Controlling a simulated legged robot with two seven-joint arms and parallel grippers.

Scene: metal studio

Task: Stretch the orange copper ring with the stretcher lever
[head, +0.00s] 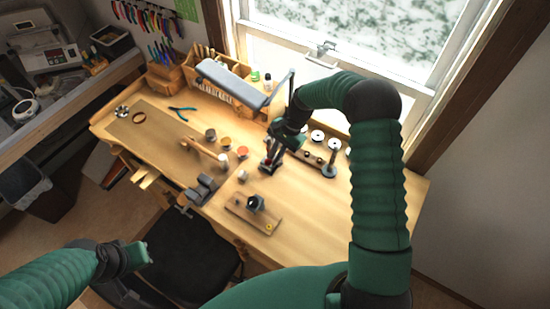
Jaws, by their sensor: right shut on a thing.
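An orange-brown ring (139,117) lies on the brown mat at the left end of the workbench, apart from both grippers. My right gripper (271,158) points down near the middle of the bench, shut on a small dark thing with a bit of red at its foot. Its own wrist partly hides that thing, and I cannot tell whether it is the stretcher lever. A wooden board with a dark rounded fitting (256,202) sits at the front of the bench. My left gripper (137,256) is low at the left, off the bench; its opening is unclear.
A mallet (205,148) and small pots (225,142) lie left of my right gripper. A bench lamp (232,82) and wooden tool rack stand behind. A dark stand (330,162) is to its right. A black chair (185,250) stands in front. The front right bench is clear.

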